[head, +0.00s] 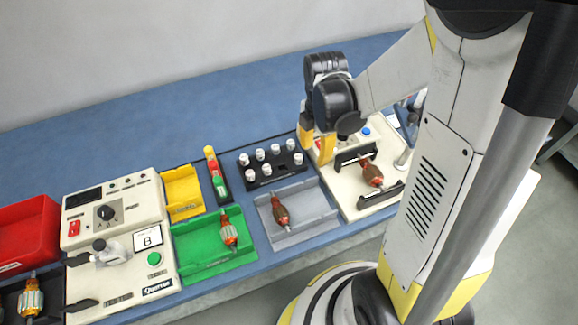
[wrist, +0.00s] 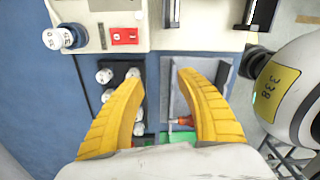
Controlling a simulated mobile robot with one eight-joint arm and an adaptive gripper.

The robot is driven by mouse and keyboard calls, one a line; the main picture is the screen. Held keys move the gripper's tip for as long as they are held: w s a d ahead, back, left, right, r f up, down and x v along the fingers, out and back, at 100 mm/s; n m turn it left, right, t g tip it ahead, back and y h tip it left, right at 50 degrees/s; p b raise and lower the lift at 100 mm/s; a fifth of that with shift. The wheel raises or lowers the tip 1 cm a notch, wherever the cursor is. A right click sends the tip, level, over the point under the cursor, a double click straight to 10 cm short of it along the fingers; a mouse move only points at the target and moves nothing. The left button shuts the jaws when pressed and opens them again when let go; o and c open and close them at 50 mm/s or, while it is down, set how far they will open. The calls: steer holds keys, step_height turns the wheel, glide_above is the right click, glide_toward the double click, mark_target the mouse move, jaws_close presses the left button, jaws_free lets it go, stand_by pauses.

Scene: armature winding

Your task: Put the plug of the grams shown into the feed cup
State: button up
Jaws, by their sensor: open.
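White plugs (head: 275,154) stand in two rows in a black rack (head: 252,181) at mid-bench. Several of them also show in the wrist view (wrist: 104,76), partly hidden by my left finger. My gripper (head: 317,143) is open and empty, near the rack's right end and the cream machine. In the wrist view its yellow fingers (wrist: 159,105) are spread above the rack and grey tray. I cannot pick out the feed cup or a gram reading.
A grey tray (head: 310,228) and a green tray (head: 207,263) each hold an armature. A cream machine (head: 352,205) with an armature is at right; another control box (head: 110,220) is at left. A yellow bin (head: 182,192) and red bin (head: 28,235) stand nearby. The back bench is clear.

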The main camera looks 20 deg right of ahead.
steer(key=b, duration=0.3)
glide_above(283, 165)
steer(key=s, duration=0.2)
steer(key=f, duration=0.5)
steer(key=shift+w+d, duration=0.15)
steer(key=shift+d, duration=0.1)
steer(key=f, duration=0.1)
steer(key=f+b, duration=0.1)
steer(key=a+f, duration=0.1)
steer(key=shift+w+f+b, duration=0.2)
steer(key=shift+w+b, duration=0.1)
steer(key=shift+w, duration=0.05)
steer(key=shift+f, duration=0.5)
